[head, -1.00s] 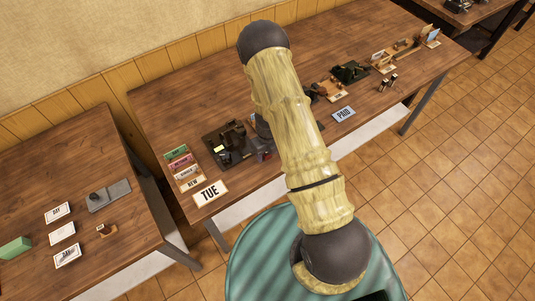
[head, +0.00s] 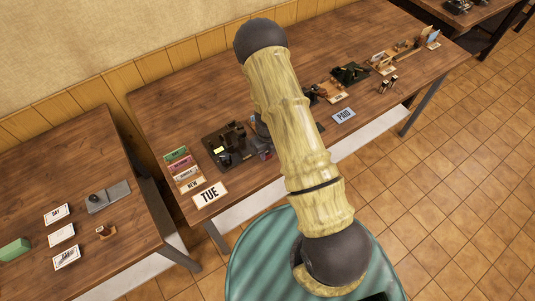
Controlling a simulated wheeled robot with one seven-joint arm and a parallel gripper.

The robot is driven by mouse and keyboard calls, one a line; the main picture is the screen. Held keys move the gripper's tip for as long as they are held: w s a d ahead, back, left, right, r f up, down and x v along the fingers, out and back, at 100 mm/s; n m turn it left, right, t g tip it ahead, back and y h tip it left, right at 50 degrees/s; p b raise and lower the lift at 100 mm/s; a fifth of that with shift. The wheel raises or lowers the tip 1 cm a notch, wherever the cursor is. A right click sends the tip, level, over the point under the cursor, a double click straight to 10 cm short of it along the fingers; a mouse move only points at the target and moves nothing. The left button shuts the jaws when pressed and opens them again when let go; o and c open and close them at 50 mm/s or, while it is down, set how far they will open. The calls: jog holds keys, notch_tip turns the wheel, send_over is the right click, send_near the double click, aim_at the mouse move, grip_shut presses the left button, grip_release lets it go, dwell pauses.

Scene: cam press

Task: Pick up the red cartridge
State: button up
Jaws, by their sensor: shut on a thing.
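My arm crosses the middle of the head view and hides most of my gripper (head: 262,126); only a small grey part of it shows at the arm's left edge, over the long table. A small reddish thing (head: 266,153) shows just below that part, beside the dark press device (head: 228,143); it looks like the red cartridge, but it is small and partly covered. The fingertips are hidden, so the grip itself does not show clearly.
A PAID card (head: 344,115) and small devices lie right of my arm. A separate left table (head: 85,185) holds cards, a grey block and a small wooden stand.

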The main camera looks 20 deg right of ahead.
notch_tip(320, 180, up, 9)
jog(key=shift+f+b, duration=0.1)
jog(key=shift+b, duration=0.35)
dwell(0.4)
